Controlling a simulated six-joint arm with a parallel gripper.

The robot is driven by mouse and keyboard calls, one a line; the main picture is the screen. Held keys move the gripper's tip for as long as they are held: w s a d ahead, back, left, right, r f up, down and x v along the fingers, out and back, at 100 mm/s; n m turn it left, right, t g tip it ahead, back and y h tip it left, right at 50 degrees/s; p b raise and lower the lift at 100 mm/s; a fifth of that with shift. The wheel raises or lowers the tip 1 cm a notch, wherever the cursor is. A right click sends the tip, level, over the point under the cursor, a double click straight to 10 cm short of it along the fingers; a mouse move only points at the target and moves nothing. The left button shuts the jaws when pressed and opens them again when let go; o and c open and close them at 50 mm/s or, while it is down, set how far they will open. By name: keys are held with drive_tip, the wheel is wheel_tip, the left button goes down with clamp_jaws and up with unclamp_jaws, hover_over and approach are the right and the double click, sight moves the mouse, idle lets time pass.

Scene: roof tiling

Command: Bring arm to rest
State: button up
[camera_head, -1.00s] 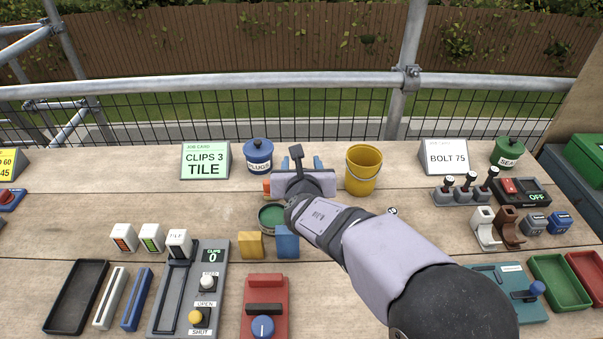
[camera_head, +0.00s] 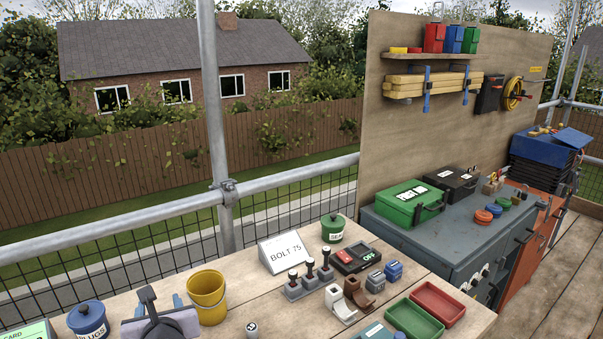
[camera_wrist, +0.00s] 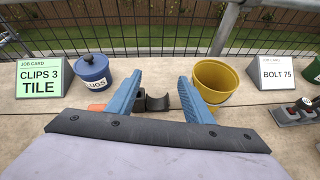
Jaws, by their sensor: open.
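My gripper (camera_wrist: 158,98) is open, with its two blue fingers spread apart over the back of the wooden bench and nothing held between them. In the wrist view, a dark grey curved piece (camera_wrist: 157,103) lies on the bench beyond and between the fingers. In the head view, only part of my gripper (camera_head: 172,303) shows at the bottom left, between the blue plugs pot (camera_head: 88,319) and the yellow bucket (camera_head: 207,296). The rest of my arm is out of the head view.
A Bolt 75 card (camera_head: 286,252), three levers (camera_head: 309,275), a green pot (camera_head: 333,228), and green (camera_head: 414,320) and red (camera_head: 438,303) trays stand on the bench. The Clips 3 Tile card (camera_wrist: 40,86) stands at left. A scaffold rail (camera_head: 120,238) runs behind.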

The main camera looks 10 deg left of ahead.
drive_tip(key=w+d+m+h+p, duration=0.25)
drive_tip(key=w+d+m, duration=0.3)
drive_tip(key=d, duration=0.65)
drive_tip(key=w+d+m+h+p, duration=0.1)
drive_tip(key=w+d+m+h, duration=0.3)
drive_tip(key=d+m, duration=0.5)
drive_tip(key=s+d+f+m+g+h+p, duration=0.15)
drive_tip(key=d+m+h, duration=0.4)
drive_tip(key=d, duration=1.35)
drive_tip(key=s+d+f+m+g+p, duration=0.1)
drive_tip(key=s+d+m+g+p, duration=0.2)
drive_tip(key=s+d+m+g, duration=0.6)
drive_tip(key=s+d+m+y+p, duration=0.2)
drive_tip(key=s+d+m, duration=0.3)
drive_tip(key=s+m, duration=0.8)
drive_tip(key=shift+s+d+f+m+y, duration=0.25)
drive_tip(key=shift+d+m+y, duration=0.15)
drive_tip(key=shift+y, duration=0.4)
